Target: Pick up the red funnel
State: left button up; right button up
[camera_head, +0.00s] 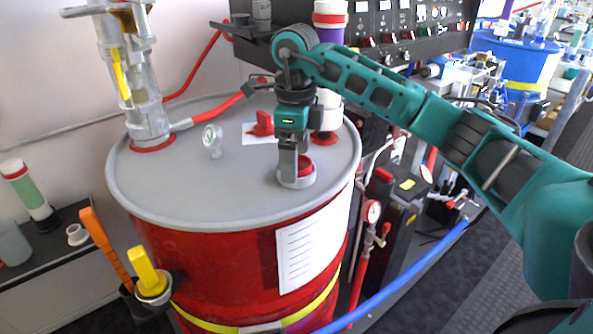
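A small red funnel-like piece (262,125) lies on a white sheet on the grey drum lid (185,180); it is too small to make out its exact shape. My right arm comes in from the right, and its gripper (294,168) points down over the lid, to the right of and nearer than that piece. The gripper's fingers reach a round grey fitting (297,182) with a red part (304,164) at its middle. I cannot tell whether the fingers are closed on it. My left gripper is out of view.
A metal pump (145,105) with a red hose and a small gauge (212,138) stand on the lid. A white-and-red container stands behind my gripper. A black control panel (390,35) is at the back. Yellow and orange handled tools (147,272) hang at the drum's left.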

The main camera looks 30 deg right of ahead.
jog(key=shift+c, duration=0.2)
jog(key=c, duration=1.1)
jog(key=shift+o, duration=0.2)
